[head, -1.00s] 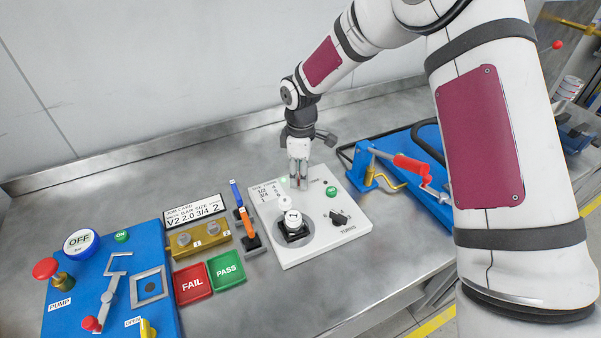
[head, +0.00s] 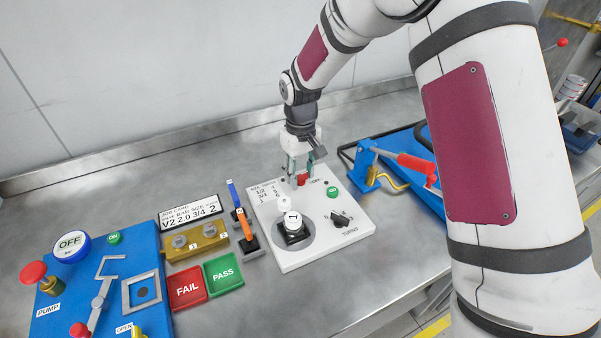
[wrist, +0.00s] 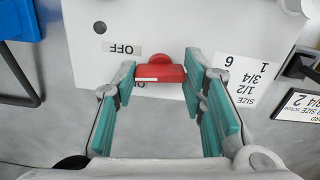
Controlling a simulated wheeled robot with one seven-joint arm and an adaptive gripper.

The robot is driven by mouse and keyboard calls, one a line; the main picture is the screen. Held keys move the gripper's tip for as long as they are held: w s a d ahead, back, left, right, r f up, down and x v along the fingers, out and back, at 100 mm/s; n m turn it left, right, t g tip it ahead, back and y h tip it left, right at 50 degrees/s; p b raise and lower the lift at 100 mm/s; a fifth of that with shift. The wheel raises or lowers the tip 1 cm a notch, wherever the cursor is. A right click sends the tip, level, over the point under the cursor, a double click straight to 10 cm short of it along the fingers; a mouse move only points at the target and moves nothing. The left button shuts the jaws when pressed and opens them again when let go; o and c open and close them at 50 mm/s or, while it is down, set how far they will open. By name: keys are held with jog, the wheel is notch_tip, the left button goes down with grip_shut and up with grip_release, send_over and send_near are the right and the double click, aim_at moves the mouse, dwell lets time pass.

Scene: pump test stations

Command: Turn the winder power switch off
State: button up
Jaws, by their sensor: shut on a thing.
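The winder panel (head: 315,240) is a white plate on the bench, with a red power switch knob (wrist: 160,70) near its far edge. The red knob also shows beside my fingers in the head view (head: 301,180). My gripper (head: 296,181) reaches down over it from behind. In the wrist view my gripper (wrist: 160,72) has its teal fingers on either side of the knob, shut on it. An upside-down OFF label (wrist: 124,49) is beside the knob; another label at the knob's near edge is partly hidden.
The panel also carries a white-topped spool (head: 293,220), a black TURNS dial (head: 340,219) and a green ON button (head: 332,192). A blue winder with a red handle (head: 415,163) stands right.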

aim_at(301, 175)
jog(key=shift+m, duration=0.7)
jog(key=o, duration=1.2)
jog(key=shift+c, duration=0.2)
notch_tip(301, 175, up, 12)
jog(key=shift+r, duration=0.1)
